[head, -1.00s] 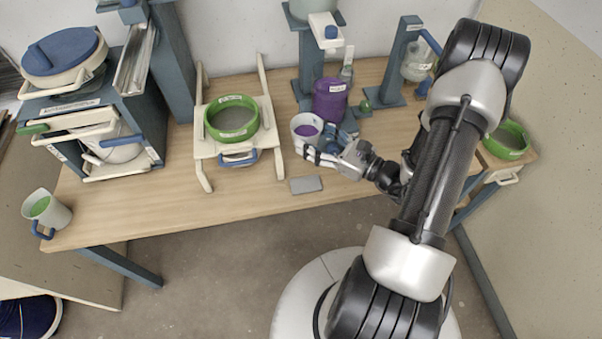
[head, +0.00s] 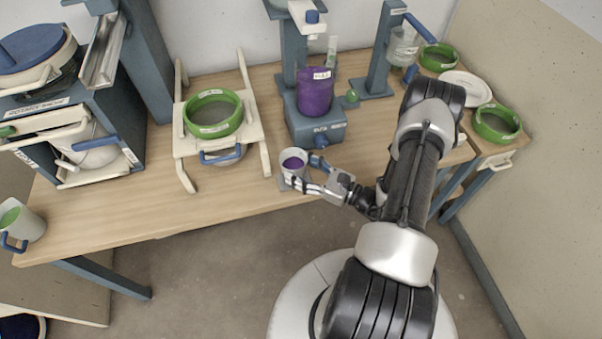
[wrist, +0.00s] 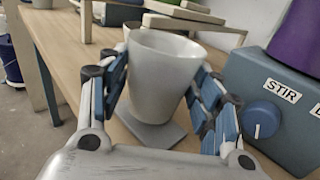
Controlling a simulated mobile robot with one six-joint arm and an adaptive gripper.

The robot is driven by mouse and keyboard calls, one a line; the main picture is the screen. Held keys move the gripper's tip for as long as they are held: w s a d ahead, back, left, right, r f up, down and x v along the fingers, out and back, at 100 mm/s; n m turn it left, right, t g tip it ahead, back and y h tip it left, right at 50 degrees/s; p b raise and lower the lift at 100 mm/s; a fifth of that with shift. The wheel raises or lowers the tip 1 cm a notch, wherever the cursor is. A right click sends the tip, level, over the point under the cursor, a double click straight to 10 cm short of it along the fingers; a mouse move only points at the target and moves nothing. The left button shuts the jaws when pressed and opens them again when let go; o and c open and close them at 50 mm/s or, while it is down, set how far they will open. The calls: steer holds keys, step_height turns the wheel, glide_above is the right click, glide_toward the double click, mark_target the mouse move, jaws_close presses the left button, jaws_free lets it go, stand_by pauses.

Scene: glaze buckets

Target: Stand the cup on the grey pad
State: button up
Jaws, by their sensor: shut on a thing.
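The pale cup (head: 291,158) has purple glaze inside. It also shows upright in the wrist view (wrist: 162,75). My gripper (head: 305,174) is shut on the cup, with its fingers on both sides of it in the wrist view (wrist: 163,98). The grey pad (wrist: 165,136) lies on the table beneath the cup. In the head view the cup and my fingers hide most of the pad. The cup's base is over the pad; I cannot tell for sure whether they touch.
A blue-grey stirrer base (head: 318,126) with a purple bucket (head: 315,95) stands behind the cup. A cream frame with a green-rimmed sieve (head: 213,114) stands to the left. A jug with green contents (head: 24,222) is at the far left. The table's front edge is close by.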

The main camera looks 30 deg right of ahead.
steer(key=shift+f, duration=0.75)
steer(key=shift+f+b, duration=0.25)
steer(key=shift+b, duration=0.05)
steer(key=o, duration=1.2)
steer(key=shift+r, duration=0.1)
